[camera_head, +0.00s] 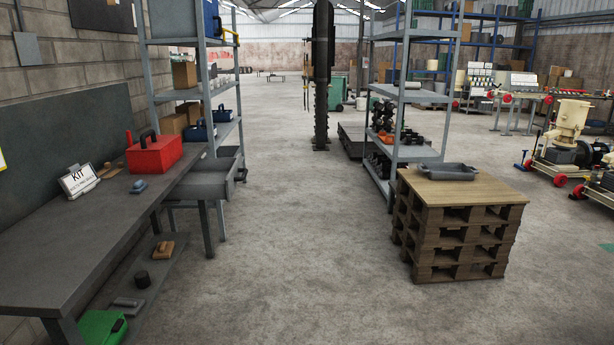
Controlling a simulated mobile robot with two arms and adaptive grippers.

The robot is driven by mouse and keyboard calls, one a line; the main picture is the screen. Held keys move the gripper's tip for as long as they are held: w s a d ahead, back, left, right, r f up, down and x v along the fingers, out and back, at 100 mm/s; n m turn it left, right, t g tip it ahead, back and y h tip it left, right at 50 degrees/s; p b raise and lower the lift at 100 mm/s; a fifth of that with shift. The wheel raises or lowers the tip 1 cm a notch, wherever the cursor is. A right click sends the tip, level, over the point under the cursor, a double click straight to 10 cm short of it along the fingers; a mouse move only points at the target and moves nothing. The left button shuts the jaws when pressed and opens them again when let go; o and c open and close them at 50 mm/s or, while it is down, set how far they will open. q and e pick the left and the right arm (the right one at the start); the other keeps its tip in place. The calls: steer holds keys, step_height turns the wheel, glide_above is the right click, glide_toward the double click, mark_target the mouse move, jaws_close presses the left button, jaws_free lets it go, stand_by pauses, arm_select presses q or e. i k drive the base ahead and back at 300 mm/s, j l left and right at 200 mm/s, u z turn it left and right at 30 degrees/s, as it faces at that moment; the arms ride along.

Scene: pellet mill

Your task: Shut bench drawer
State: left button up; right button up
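The dark grey bench (95,232) runs along the left wall. Its grey drawer (207,187) stands out from the bench's front side near the far end and is open. The inside of the drawer shows only partly, and I cannot tell whether anything lies in it. Neither of my grippers is in view.
A red toolbox (153,155) and a KIT sign (79,181) stand on the bench. A shelf rack (222,88) rises just beyond the drawer. A pallet stack (460,236) with a grey tray (447,172) stands right. The floor (290,240) between is clear.

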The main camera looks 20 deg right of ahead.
mark_target(209, 179)
steer(key=z, duration=0.2)
steer(key=i+u, duration=0.15)
steer(key=u, duration=0.35)
steer(key=i+l+u, duration=0.7)
steer(key=i+l, duration=0.3)
steer(key=l, duration=0.15)
